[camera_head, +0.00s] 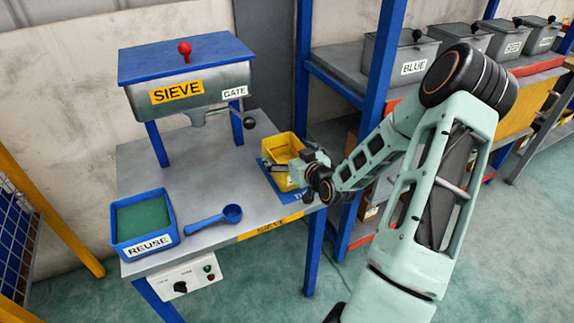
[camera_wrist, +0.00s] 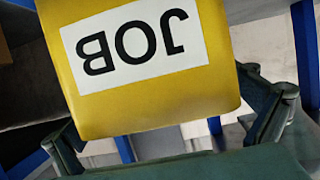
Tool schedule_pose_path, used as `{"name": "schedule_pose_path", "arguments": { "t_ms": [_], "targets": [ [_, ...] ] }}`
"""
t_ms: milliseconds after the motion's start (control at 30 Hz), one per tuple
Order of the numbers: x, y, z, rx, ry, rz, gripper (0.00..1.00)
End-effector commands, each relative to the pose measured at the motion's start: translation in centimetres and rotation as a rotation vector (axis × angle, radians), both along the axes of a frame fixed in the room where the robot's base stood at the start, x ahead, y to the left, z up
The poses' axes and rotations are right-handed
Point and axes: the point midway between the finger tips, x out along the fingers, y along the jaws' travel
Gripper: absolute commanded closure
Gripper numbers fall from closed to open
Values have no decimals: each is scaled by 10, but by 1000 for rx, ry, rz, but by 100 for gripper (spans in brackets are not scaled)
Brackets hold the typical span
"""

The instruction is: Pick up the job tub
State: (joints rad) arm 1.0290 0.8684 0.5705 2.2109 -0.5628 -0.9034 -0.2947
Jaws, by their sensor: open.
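The job tub (camera_head: 283,147) is a yellow open-topped tub on a blue pad (camera_head: 267,172) at the right end of the grey table. In the wrist view its yellow wall (camera_wrist: 85,110) fills the upper middle, with an upside-down JOB label. My gripper (camera_head: 294,170) is at the tub's near right side. In the wrist view its dark green fingers are spread, one at the lower left and one at the right, with the tub wall between them. Whether either finger touches the tub cannot be told. The fingertips are partly hidden behind the tub.
The sieve (camera_head: 190,85) stands at the table's back left. A blue REUSE tub (camera_head: 144,222) with green contents and a blue scoop (camera_head: 213,217) are on the table's front left. Blue posts and a shelf with lidded grey bins (camera_head: 402,63) stand close on the right.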

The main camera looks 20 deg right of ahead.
Motion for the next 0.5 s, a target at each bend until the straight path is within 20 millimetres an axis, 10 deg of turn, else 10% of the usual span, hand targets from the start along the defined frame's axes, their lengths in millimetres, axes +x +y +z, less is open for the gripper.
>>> {"name": "schedule_pose_path", "arguments": {
  "t_ms": [500],
  "targets": [
    [-1,0,-1,1,2,0,44]
  ]
}}
